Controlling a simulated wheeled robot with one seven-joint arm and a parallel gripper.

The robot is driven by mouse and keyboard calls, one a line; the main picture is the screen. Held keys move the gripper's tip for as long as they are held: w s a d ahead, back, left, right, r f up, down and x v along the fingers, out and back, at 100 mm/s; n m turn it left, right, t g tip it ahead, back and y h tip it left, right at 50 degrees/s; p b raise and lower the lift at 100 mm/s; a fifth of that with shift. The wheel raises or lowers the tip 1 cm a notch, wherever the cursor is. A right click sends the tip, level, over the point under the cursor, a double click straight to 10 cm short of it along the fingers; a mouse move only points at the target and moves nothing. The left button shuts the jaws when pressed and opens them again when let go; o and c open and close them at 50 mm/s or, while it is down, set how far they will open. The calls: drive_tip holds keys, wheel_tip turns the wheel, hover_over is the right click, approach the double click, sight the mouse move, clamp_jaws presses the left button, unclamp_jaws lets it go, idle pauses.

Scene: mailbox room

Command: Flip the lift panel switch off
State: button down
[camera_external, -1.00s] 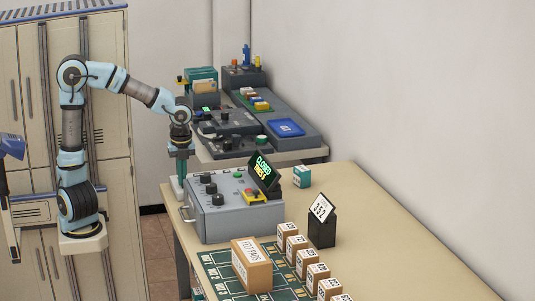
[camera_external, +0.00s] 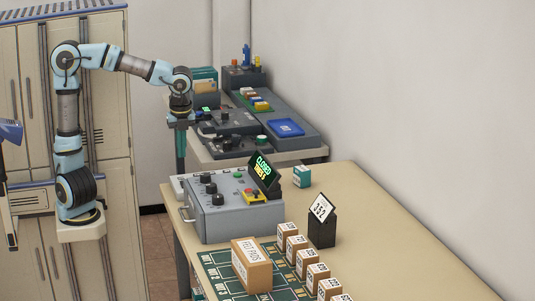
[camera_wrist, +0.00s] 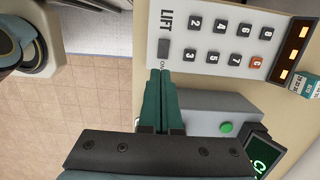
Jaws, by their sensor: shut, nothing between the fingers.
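The white lift panel (camera_wrist: 207,24) shows in the wrist view, turned on its side, with "LIFT" lettering, a keypad of grey buttons and one red C button. In the external view my gripper (camera_external: 181,172) points down at the far left edge of the table, beside the grey control box. The switch cannot be made out there.
The grey control box (camera_external: 228,217) with knobs and a lit display (camera_external: 263,166) stands right of my gripper. A brown box (camera_external: 250,270) and several small numbered boxes stand on the table. A second table with consoles (camera_external: 232,125) is behind. Tiled floor lies left.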

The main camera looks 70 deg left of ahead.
drive_tip(key=shift+d+r, duration=0.15)
drive_tip(key=shift+r, duration=0.9)
drive_tip(key=shift+d+r, duration=0.1)
drive_tip(key=shift+r, duration=0.95)
drive_tip(key=a+h+b, duration=0.2)
drive_tip(key=a+h, duration=0.2)
drive_tip(key=a, duration=0.2)
drive_tip(key=shift+w, duration=0.15)
drive_tip(key=shift+r, duration=0.1)
drive_tip(key=x, duration=0.4)
drive_tip(key=b+x, duration=0.1)
drive_tip(key=x, duration=0.3)
drive_tip(key=b+x, duration=0.1)
drive_tip(key=x, duration=0.3)
drive_tip(key=shift+a+f, duration=0.3)
drive_tip(key=shift+f, duration=0.2)
drive_tip(key=shift+a+f, duration=0.1)
drive_tip(key=shift+f, duration=0.4)
drive_tip(key=shift+b, duration=0.3)
